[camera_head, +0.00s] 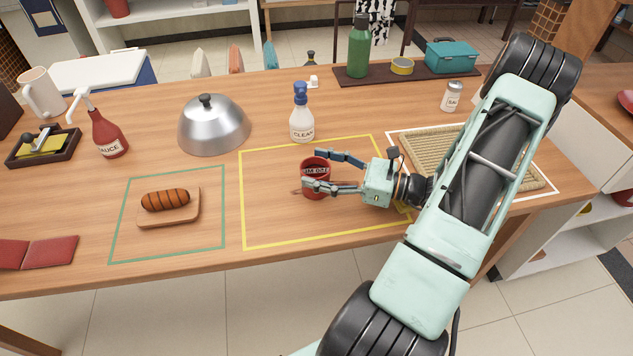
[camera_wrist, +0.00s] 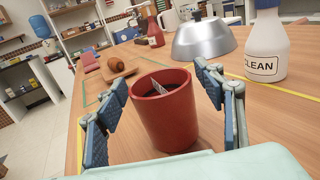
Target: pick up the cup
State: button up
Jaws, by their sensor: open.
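In the wrist view the two blue fingers (camera_wrist: 165,105) flank the cup, with a visible gap at the left and a narrower one at the right. The cup's lower edge is partly hidden by my gripper's body.
A white spray bottle (camera_head: 302,120) and a metal dome (camera_head: 212,125) stand behind the cup. A woven mat (camera_head: 425,150) lies under my arm. The table between cup and board is clear.

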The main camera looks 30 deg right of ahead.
aim_at(303, 165)
jog(key=x, duration=0.6)
jog(key=shift+a, duration=0.15)
jog(key=c, duration=1.4)
jog(key=shift+c, duration=1.3)
